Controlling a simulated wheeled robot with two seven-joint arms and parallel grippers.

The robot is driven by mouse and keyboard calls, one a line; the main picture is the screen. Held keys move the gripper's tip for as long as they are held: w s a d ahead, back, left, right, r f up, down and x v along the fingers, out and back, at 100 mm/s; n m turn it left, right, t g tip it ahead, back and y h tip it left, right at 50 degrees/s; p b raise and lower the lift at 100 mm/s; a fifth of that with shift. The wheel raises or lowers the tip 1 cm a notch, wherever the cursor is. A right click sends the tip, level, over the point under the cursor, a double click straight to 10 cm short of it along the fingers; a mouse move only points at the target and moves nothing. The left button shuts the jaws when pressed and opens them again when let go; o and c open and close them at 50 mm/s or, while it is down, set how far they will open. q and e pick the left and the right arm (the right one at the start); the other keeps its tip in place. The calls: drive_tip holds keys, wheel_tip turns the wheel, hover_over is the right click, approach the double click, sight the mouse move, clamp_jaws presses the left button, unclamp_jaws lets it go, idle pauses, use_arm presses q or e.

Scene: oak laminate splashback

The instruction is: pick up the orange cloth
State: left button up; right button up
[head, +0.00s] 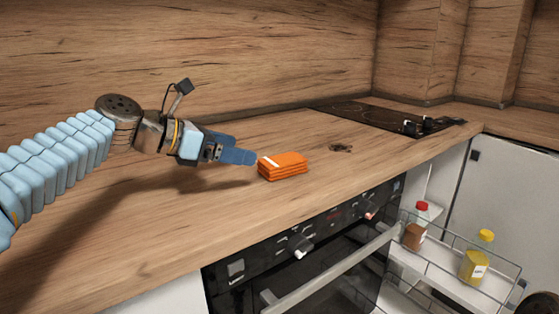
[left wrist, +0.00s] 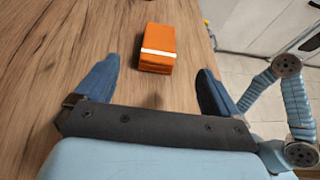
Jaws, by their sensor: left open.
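The orange cloth (head: 283,168) is a folded stack with a white stripe, lying on the wooden countertop near its front edge. It also shows in the left wrist view (left wrist: 157,48), ahead of the fingers and roughly between their lines. My left gripper (head: 252,157) is open and empty, with blue fingers just left of the cloth in the head view. In the left wrist view the left gripper (left wrist: 158,75) has its fingers spread wider than the cloth. My right gripper is not seen.
The countertop (head: 180,225) is clear around the cloth. A black hob (head: 370,118) lies farther back right, with a small dark patch (head: 341,148) before it. Below are an oven (head: 320,250) and a pulled-out wire rack (head: 470,270) holding a red-capped bottle (head: 415,232) and yellow bottle (head: 476,262).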

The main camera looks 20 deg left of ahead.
sight(282, 159)
use_arm(q)
drive_tip(key=x, duration=1.2)
drive_tip(key=shift+f, duration=0.1)
drive_tip(key=c, duration=1)
drive_tip(key=shift+c, duration=0.2)
